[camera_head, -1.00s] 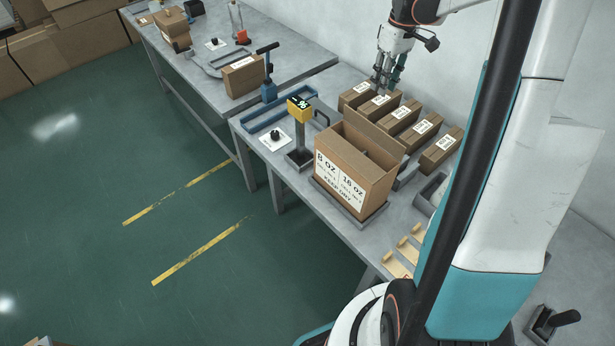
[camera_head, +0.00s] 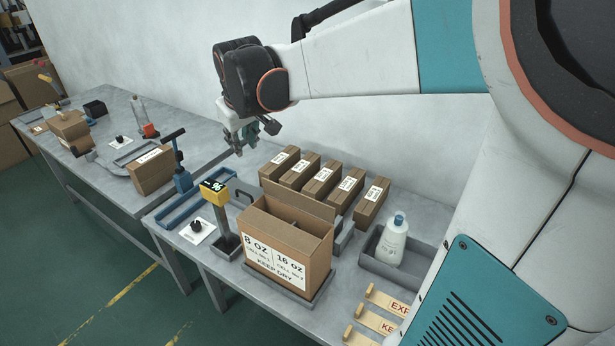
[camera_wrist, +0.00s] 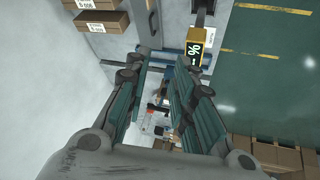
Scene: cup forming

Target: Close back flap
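The open carton (camera_head: 285,246) stands on a grey base on the near table, its front labelled 8 OZ, 16 OZ and KEEP DRY. Its back flap (camera_head: 300,202) stands up along the far edge, and its inside shows a divider. My gripper (camera_head: 252,143) hangs in the air behind and to the left of the carton, well apart from the flap. In the wrist view its two green-padded fingers (camera_wrist: 163,75) are spread with nothing between them. The carton cannot be made out in the wrist view.
Several small labelled boxes (camera_head: 325,181) stand in a row behind the carton. A yellow-headed display post (camera_head: 214,187) is at its left. A white bottle (camera_head: 392,240) stands in a grey tray at the right, with wooden signs (camera_head: 388,302) in front.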

